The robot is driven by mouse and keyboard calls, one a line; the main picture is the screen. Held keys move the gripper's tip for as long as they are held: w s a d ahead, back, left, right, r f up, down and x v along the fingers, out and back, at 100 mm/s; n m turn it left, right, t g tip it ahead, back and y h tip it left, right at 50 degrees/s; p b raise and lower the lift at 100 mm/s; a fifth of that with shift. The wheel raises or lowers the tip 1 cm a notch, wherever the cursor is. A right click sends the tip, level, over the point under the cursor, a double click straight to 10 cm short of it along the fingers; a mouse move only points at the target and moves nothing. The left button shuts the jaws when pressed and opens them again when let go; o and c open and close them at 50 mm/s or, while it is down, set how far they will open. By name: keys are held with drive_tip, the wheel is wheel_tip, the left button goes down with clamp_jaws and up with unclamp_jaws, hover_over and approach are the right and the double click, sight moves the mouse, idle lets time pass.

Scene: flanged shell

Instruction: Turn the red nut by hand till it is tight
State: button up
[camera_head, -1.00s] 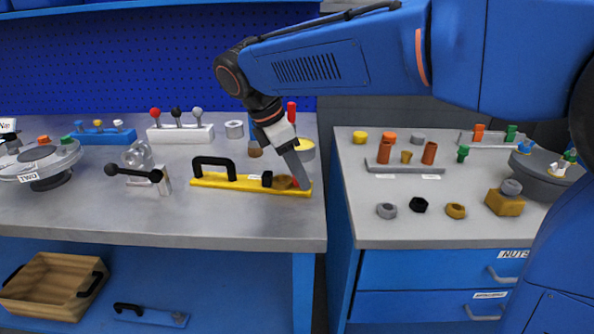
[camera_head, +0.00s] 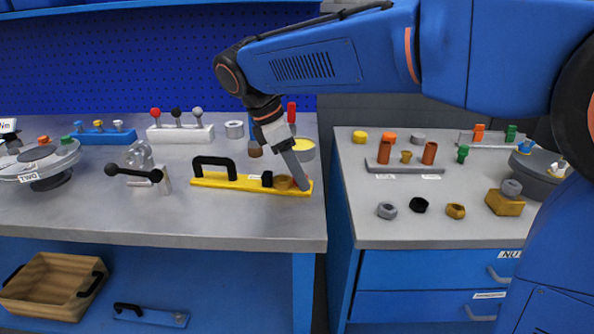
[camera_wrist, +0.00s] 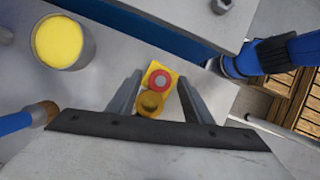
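The red nut (camera_wrist: 153,78) shows in the wrist view as a red ring around a grey bolt end, on the yellow plate (camera_wrist: 154,66). In the head view it is hidden behind my gripper, at the right end of the yellow plate (camera_head: 222,181). My gripper (camera_wrist: 160,82) is open, with one finger on each side of the red nut and a visible gap to both. In the head view my gripper (camera_head: 301,187) reaches down to the plate's right end. A brass-coloured round part (camera_wrist: 150,103) lies beside the red nut, also between the fingers.
A cup with yellow contents (camera_head: 304,152) stands close behind my gripper. A brush (camera_wrist: 38,114) lies nearby. The bench's right edge is close, with a gap before the drawer cabinet (camera_head: 430,270).

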drive_tip(key=v, duration=1.7)
drive_tip(key=shift+a, duration=0.2)
drive_tip(key=shift+s+r, duration=0.1)
